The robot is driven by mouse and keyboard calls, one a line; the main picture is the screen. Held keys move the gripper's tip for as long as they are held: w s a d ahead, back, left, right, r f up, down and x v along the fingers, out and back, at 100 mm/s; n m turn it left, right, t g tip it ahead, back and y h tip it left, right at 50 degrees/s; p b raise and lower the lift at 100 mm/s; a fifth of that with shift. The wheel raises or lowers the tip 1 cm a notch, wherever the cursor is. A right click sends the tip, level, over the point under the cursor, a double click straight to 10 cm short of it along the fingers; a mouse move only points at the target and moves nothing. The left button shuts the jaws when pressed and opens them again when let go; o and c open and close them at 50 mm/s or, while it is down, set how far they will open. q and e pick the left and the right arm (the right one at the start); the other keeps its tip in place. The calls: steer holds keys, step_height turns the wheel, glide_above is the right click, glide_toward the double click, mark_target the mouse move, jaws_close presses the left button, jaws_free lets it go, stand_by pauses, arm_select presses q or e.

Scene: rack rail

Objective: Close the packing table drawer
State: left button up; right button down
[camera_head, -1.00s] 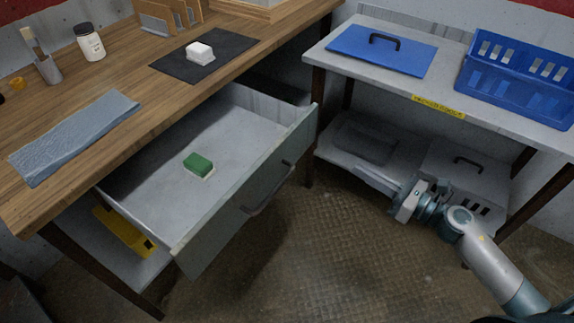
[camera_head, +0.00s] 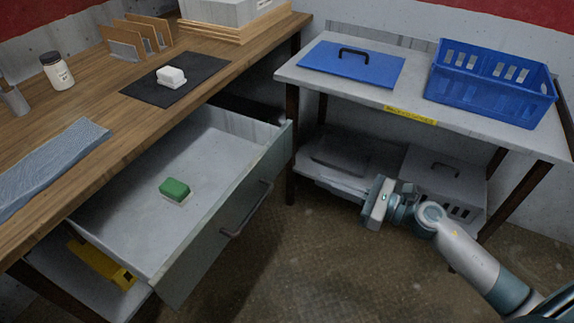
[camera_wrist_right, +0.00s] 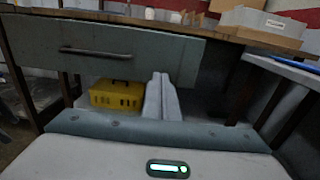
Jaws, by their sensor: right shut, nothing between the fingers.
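The packing table drawer (camera_head: 215,235) is pulled well out from under the wooden table (camera_head: 95,140), with its grey-green front and dark bar handle (camera_head: 248,210) facing right. A green and white sponge-like block (camera_head: 174,190) lies inside it. My right gripper (camera_head: 374,207) is shut and empty, to the right of the drawer front and apart from it. In the right wrist view its shut fingers (camera_wrist_right: 161,80) point towards the drawer front (camera_wrist_right: 120,48), whose handle (camera_wrist_right: 95,51) is left of the fingers. My left gripper is not in view.
A grey side table (camera_head: 300,72) at right bears a blue lid (camera_head: 350,65) and a blue basket (camera_head: 490,85); its lower shelf holds grey items close behind my right gripper. A yellow case (camera_head: 100,264) is under the drawer. The floor (camera_head: 310,265) before the drawer is clear.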

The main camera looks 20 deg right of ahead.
steer(key=p, duration=0.3)
glide_toward(275, 162)
steer(key=x, duration=0.5)
steer(key=shift+s+r, duration=0.1)
steer(key=shift+r, duration=0.05)
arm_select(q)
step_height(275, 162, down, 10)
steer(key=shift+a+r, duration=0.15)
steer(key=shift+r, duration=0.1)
arm_select(e)
steer(key=shift+x, duration=0.85)
steer(key=shift+s, duration=0.1)
